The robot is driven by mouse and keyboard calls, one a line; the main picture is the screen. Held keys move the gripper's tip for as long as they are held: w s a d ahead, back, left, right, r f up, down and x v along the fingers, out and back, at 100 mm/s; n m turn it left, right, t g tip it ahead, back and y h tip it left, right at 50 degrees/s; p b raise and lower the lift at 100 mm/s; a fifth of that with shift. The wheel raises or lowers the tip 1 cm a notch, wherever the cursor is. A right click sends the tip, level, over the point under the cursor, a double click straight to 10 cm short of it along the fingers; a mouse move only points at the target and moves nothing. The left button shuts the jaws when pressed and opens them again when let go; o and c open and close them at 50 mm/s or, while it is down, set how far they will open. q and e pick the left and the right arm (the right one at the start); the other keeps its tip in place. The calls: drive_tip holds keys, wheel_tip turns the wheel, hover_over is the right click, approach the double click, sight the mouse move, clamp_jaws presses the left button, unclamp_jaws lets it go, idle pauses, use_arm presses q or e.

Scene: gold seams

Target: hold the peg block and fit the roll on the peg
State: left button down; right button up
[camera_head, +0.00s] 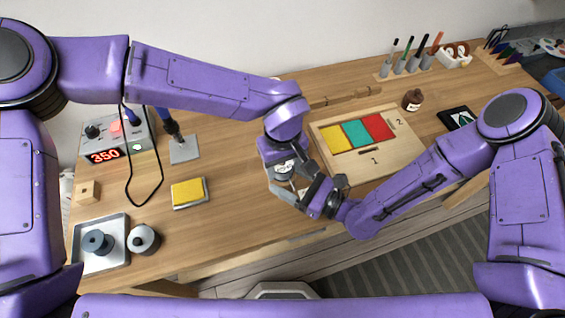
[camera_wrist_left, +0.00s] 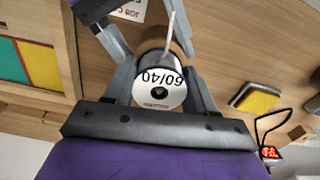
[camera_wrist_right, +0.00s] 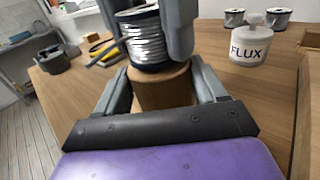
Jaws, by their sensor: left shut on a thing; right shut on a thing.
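The roll is a silvery solder spool with a white end face marked 60/40. My left gripper (camera_wrist_left: 160,85) is shut on the roll (camera_wrist_left: 158,92), which also shows in the right wrist view (camera_wrist_right: 147,42). The peg block is a brown, rounded wooden piece (camera_wrist_right: 165,88). My right gripper (camera_wrist_right: 163,95) is shut on it. The roll sits directly over the block, close to or touching its top. The peg is hidden, so I cannot tell whether it is inside the roll. In the head view both grippers meet over the table's middle, around the roll (camera_head: 284,171).
A yellow sponge in its holder (camera_head: 189,192), a soldering station (camera_head: 110,140) and a metal tray (camera_head: 84,262) are at the left. A wooden board with coloured panels (camera_head: 390,158) lies right of the grippers. A white FLUX jar (camera_wrist_right: 248,45) shows in the right wrist view.

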use_arm(q)
drive_tip(key=shift+f, duration=0.3)
idle(0.7)
unclamp_jaws()
drive_tip(key=shift+r, duration=3.5)
use_arm(e)
drive_tip(key=o, duration=1.3)
drive_tip(key=shift+c, duration=0.2)
drive_tip(key=v, duration=1.1)
drive_tip(key=shift+s+d, duration=0.15)
drive_tip(key=shift+d, duration=0.2)
drive_tip(key=shift+s+d, duration=0.1)
